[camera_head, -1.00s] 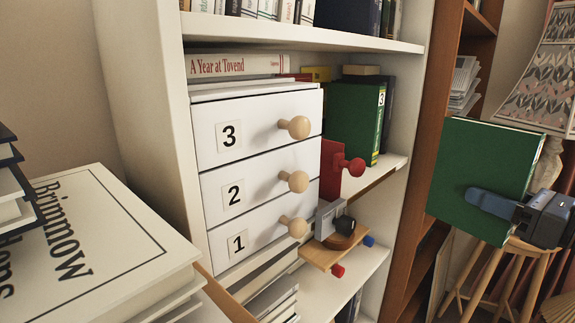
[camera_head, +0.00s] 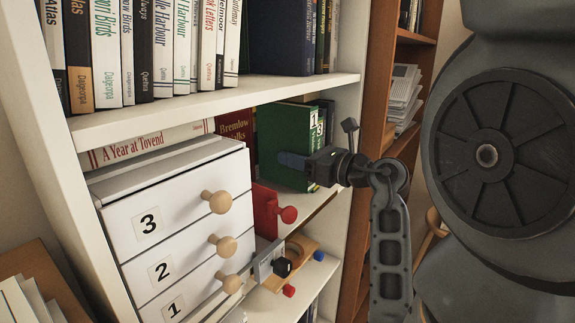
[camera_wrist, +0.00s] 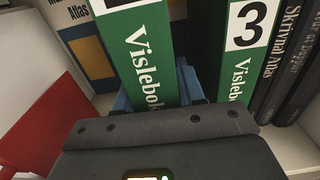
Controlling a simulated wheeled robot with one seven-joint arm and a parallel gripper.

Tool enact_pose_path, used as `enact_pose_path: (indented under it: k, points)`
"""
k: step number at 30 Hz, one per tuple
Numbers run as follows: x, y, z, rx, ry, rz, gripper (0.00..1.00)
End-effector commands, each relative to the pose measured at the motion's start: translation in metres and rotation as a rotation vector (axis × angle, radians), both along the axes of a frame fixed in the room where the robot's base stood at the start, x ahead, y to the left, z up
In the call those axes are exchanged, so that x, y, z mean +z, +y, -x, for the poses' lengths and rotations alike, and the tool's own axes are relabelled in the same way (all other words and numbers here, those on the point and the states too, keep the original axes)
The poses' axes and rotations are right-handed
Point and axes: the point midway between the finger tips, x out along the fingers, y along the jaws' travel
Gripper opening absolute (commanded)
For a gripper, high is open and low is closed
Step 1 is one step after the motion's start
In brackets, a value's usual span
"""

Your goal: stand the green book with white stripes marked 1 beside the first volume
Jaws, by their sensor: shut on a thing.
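My gripper (camera_head: 303,163) is shut on the green book marked 1 (camera_head: 276,138), inside the shelf compartment right of the drawers. The book is roughly upright, spine outward; its white label shows partly in the wrist view, above the word Vislebok (camera_wrist: 148,55). A matching green book marked 3 (camera_head: 320,131) stands just to its right, also in the wrist view (camera_wrist: 238,70). A narrow gap with a blue finger lies between the two spines in the wrist view. Whether the held book's bottom touches the shelf is hidden.
A red block with a knob (camera_head: 266,208) stands left in front of the books, at the shelf edge. A white drawer unit (camera_head: 180,215) is further left. A dark red book (camera_head: 236,130) and dark books (camera_wrist: 297,70) flank the green ones. A shelf board (camera_head: 220,104) runs above.

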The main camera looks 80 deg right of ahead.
Motion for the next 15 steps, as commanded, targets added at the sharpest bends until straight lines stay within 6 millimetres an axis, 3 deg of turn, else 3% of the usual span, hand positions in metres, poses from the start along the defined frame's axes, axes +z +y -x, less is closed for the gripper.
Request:
enact_pose_path:
  k: [8, 10, 15]
  points:
    - [0.003, -0.011, -0.022, 0.003, -0.003, 0.003, 0.00]
    - [-0.014, -0.010, -0.019, -0.001, 0.000, -0.004, 0.00]
    - [-0.031, -0.010, -0.019, 0.000, -0.002, 0.001, 0.00]
